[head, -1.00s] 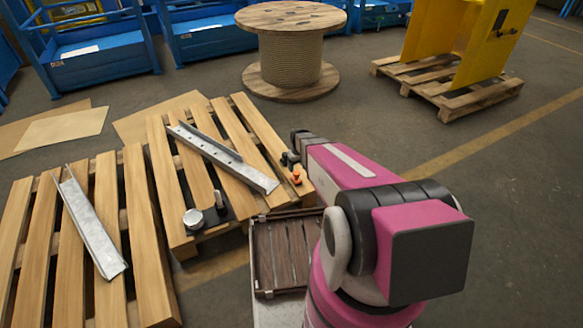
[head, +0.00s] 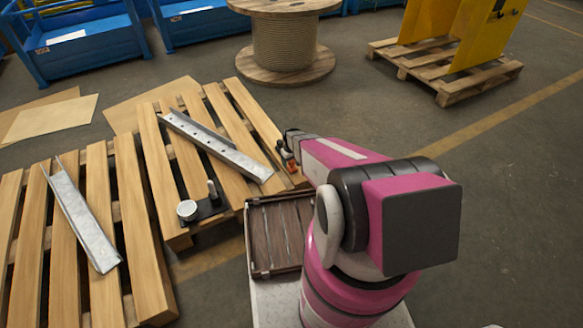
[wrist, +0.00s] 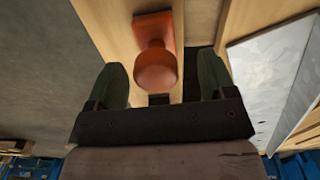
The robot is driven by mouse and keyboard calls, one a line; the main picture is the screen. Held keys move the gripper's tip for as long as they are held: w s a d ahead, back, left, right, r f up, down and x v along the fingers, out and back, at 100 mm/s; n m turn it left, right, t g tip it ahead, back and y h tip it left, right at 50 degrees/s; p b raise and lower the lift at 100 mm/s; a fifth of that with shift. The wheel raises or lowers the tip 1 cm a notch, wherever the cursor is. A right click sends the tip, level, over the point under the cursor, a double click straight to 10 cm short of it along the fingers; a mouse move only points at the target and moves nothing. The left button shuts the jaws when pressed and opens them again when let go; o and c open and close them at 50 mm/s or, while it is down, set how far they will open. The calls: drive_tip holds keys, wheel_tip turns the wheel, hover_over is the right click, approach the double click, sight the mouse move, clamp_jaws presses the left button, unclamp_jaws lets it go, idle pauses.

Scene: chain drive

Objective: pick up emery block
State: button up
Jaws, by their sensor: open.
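An orange-red block with a round knob (wrist: 155,68), which I take for the emery block, lies on a pallet board in the wrist view. In the head view it is a small orange spot (head: 292,169) at the pallet's right edge, partly hidden by my gripper. My gripper (wrist: 160,72) is open, with one dark finger on each side of the knob and a gap on both sides. In the head view my gripper (head: 286,156) is right at the orange piece. I cannot tell its exact height over the piece.
A metal angle rail (head: 215,145) lies on the same pallet (head: 152,150), left of my gripper. A black stand with a silver disc (head: 205,208) sits at its front. A second rail (head: 80,215) lies on the left pallet. A slatted brown tray (head: 250,262) is beside my arm.

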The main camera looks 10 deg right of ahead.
sight(292, 165)
drive_tip(key=f, duration=0.3)
drive_tip(key=shift+d+f, duration=0.2)
drive_tip(key=shift+f, duration=0.2)
drive_tip(key=shift+c, duration=0.3)
drive_tip(key=c, duration=1.1)
drive_tip(key=shift+r, duration=0.1)
drive_tip(key=shift+r, duration=0.5)
drive_tip(key=r, duration=0.3)
drive_tip(key=shift+s+a+r, duration=0.25)
drive_tip(key=shift+a+r, duration=0.05)
drive_tip(key=shift+r, duration=0.05)
drive_tip(key=s+a+r, duration=0.1)
drive_tip(key=a+r, duration=0.1)
drive_tip(key=a, duration=0.1)
drive_tip(key=s+a+r, duration=0.2)
drive_tip(key=a, duration=0.1)
drive_tip(key=s+a+r, duration=0.2)
drive_tip(key=a, duration=0.1)
drive_tip(key=shift+a+r, duration=0.1)
drive_tip(key=shift+a, duration=0.25)
